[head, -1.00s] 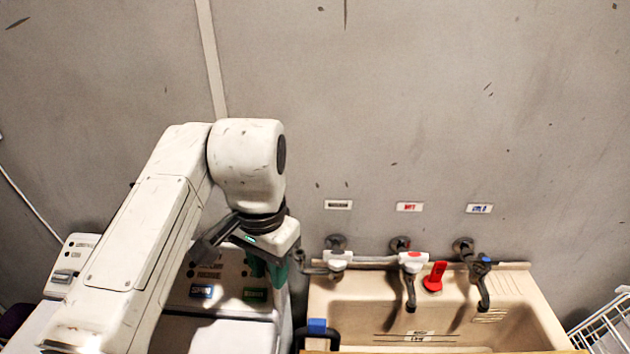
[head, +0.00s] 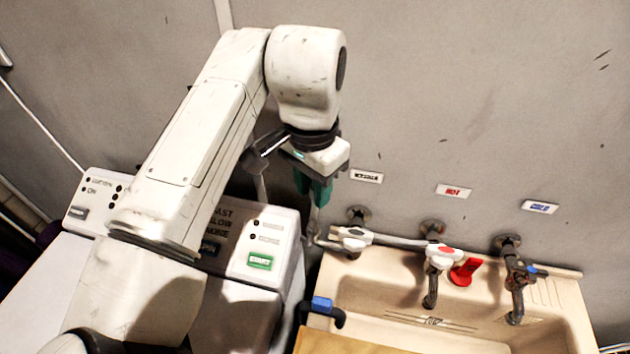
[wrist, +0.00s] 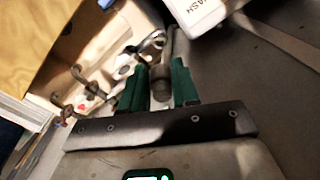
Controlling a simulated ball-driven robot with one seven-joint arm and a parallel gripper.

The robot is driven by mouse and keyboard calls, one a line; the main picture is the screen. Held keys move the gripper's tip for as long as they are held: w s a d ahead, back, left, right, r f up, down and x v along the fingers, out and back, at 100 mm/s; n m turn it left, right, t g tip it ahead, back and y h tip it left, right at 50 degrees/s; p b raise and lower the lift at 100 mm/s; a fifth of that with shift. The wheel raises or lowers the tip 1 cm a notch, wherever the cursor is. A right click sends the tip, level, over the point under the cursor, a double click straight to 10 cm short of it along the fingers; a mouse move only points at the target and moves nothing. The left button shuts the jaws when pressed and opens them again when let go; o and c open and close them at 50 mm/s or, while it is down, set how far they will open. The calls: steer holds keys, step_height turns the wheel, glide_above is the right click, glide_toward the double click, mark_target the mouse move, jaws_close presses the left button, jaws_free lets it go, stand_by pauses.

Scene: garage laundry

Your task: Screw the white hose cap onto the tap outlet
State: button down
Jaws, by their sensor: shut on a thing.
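My gripper (head: 313,192) has two green fingers pointing down, above and slightly left of the leftmost tap (head: 352,238). In the wrist view my gripper (wrist: 161,80) is shut on a shaded greyish cylinder, which I take to be the hose cap (wrist: 160,90). A grey hose-like piece runs away from it. The cap's white colour and thread are not clear. The leftmost tap has a white handle and a curved metal outlet (head: 322,241); the outlet also shows in the wrist view (wrist: 153,40). The cap appears apart from the outlet, but the exact gap is unclear.
A beige sink (head: 400,275) lies below the taps. A hot tap (head: 441,256), a cold tap (head: 518,275) and a red object (head: 465,271) are to the right. A washing machine (head: 262,235) stands left, and a blue-topped dark handle (head: 322,305) sits at the sink's front left.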

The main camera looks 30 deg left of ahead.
mark_target(311, 228)
steer(key=shift+m+t, duration=0.4)
steer(key=shift+m, duration=0.2)
steer(key=shift+s+a+f+b, duration=0.15)
steer(key=shift+f+b, duration=0.3)
steer(key=shift+f, duration=0.95)
steer(key=shift+s+f+b, duration=0.2)
steer(key=shift+f+b, duration=0.2)
steer(key=shift+f, duration=1)
steer(key=shift+s+a+f+b, duration=0.15)
steer(key=shift+f+b, duration=0.3)
steer(key=shift+f, duration=0.95)
steer(key=shift+d+f, duration=0.15)
steer(key=shift+f, duration=0.1)
steer(key=m, duration=0.5)
steer(key=shift+f+m+h, duration=0.1)
steer(key=shift+m+h, duration=0.2)
steer(key=shift+h, duration=0.1)
steer(key=shift+f+m, duration=0.1)
steer(key=shift+m, duration=0.2)
